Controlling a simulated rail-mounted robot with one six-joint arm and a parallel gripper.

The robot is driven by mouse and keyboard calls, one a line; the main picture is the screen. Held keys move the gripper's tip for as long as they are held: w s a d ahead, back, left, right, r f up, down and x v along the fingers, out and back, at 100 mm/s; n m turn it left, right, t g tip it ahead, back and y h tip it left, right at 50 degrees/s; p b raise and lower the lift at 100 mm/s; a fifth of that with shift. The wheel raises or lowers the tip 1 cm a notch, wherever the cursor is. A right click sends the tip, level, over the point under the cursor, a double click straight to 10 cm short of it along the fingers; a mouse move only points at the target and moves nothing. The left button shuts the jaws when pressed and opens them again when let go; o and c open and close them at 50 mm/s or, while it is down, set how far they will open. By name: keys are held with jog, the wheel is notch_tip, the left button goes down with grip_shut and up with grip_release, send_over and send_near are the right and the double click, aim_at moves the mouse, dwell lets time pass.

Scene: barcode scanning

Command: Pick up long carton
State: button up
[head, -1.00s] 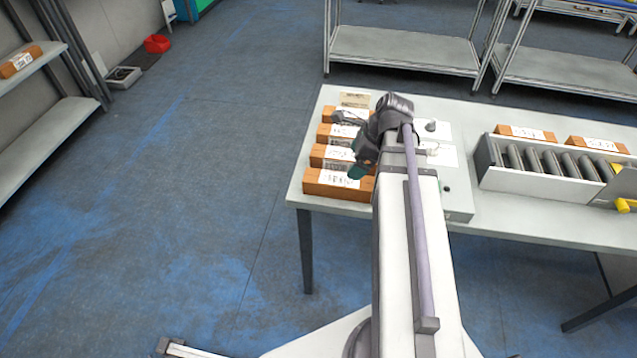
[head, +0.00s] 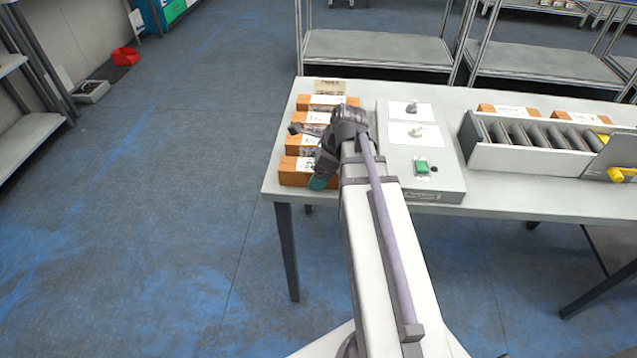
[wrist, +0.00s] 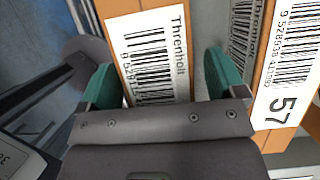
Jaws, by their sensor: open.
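Several long orange-brown cartons with white labels lie in a row at the left end of the table, the nearest carton (head: 292,172) at the front corner. My gripper (head: 318,162) is over the right ends of the front cartons and hides part of them. In the wrist view, my gripper (wrist: 160,82) is open, its green fingertips on either side of a carton with a barcode label (wrist: 155,55). I cannot tell whether the fingers touch it. Another carton, labelled 57 (wrist: 285,70), lies to the right of the right finger.
A light control box (head: 435,178) with a green button stands right of the cartons. A roller conveyor (head: 530,142) with a yellow part is farther right on the table (head: 480,205). A tan carton (head: 330,87) lies at the back of the row. Metal shelves (head: 380,50) stand behind.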

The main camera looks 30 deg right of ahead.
jog(key=shift+r, duration=0.1)
jog(key=c, duration=1.3)
notch_tip(320, 180, up, 10)
jog(key=p, duration=1)
jog(key=shift+r+p, duration=0.2)
jog(key=shift+p, duration=0.2)
